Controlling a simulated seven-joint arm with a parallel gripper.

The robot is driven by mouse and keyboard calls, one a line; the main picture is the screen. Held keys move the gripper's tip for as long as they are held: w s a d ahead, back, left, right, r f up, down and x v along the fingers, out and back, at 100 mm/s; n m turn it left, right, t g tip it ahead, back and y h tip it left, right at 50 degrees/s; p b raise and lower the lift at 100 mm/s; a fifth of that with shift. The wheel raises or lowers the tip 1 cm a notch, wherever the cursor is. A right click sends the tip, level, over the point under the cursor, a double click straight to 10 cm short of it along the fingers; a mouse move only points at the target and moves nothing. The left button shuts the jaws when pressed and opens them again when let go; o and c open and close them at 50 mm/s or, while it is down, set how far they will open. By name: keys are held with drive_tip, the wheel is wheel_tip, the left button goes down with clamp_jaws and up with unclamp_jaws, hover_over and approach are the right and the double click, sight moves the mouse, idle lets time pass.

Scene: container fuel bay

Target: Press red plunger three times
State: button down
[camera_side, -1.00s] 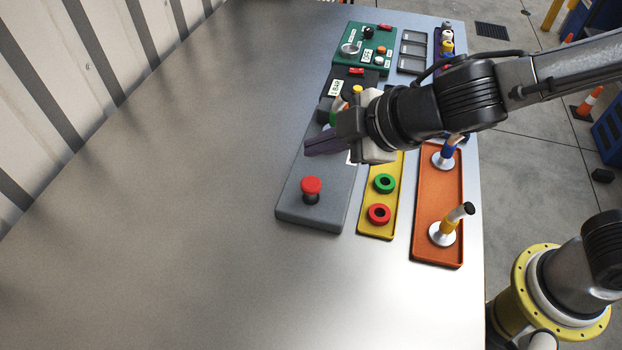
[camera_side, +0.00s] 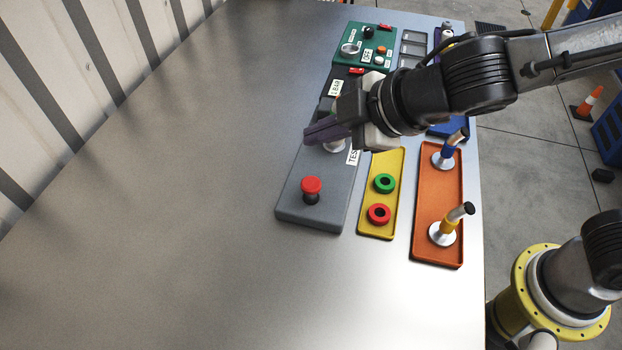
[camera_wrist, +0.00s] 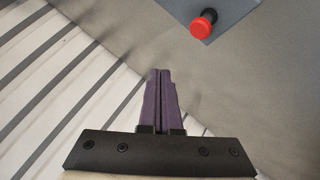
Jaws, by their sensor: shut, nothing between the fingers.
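The red plunger (camera_side: 311,186) stands upright on a dark stem at the near end of the grey panel (camera_side: 292,211). In the wrist view the red plunger (camera_wrist: 202,27) is at the upper right, on a corner of the panel (camera_wrist: 225,10). My gripper (camera_side: 308,134) has purple fingers that are shut and empty. It is above the panel, farther back than the plunger and apart from it. In the wrist view the closed fingertips (camera_wrist: 160,72) are below and left of the plunger. My gripper hides part of the panel's middle.
A yellow tray (camera_side: 373,228) with a green and a red ring lies right of the panel. Beyond it an orange tray (camera_side: 424,254) holds two upright handled pieces. A green control box (camera_side: 348,61) is at the back. The table (camera_side: 180,220) left of the panel is clear.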

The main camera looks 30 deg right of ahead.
sight(315, 183)
drive_tip(key=shift+f, duration=3.55)
drive_tip(key=shift+f, duration=0.15)
drive_tip(key=shift+f, duration=0.3)
drive_tip(key=shift+f, duration=1.4)
idle(0.6)
drive_tip(key=shift+r, duration=1.8)
drive_tip(key=shift+r, duration=0.1)
drive_tip(key=shift+r, duration=2.4)
